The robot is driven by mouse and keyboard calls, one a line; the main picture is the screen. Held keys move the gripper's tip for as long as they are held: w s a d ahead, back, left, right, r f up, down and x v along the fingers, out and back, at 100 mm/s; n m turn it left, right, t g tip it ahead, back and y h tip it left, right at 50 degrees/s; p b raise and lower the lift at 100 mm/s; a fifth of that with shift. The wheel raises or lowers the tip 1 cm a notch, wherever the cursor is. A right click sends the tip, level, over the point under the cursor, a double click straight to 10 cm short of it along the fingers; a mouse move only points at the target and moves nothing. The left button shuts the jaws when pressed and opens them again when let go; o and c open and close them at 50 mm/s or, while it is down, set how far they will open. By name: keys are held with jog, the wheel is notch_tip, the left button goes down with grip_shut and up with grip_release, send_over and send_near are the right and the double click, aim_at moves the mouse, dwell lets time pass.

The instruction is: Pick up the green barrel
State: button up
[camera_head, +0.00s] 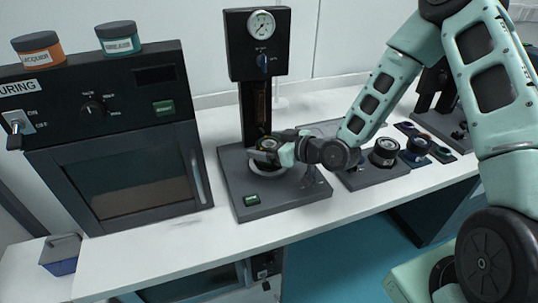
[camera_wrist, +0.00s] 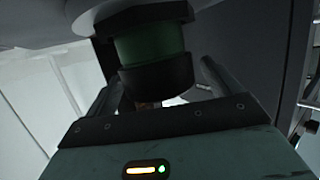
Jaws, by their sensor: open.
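The green barrel (camera_wrist: 150,45) shows in the wrist view, with a black ring or cap (camera_wrist: 157,80) on the end nearer my wrist. My gripper (camera_wrist: 160,92) has its two fingers apart, one to the left and one to the right of the barrel. I cannot tell whether either finger touches it. In the head view, my gripper (camera_head: 262,151) is at the press-like stand with the gauge, and it largely hides the barrel there.
The stand's black column (camera_head: 256,100) rises just behind my gripper from a dark base plate (camera_head: 237,190). A dark oven (camera_head: 135,140) with two jars on top stands at left. Lens-like parts (camera_head: 385,148) sit on a plate at right. A blue bin (camera_head: 62,262) is at lower left.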

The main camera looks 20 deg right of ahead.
jog(key=shift+x, duration=0.9)
jog(key=shift+c, duration=0.3)
jog(key=c, duration=1.2)
jog(key=shift+r, duration=0.1)
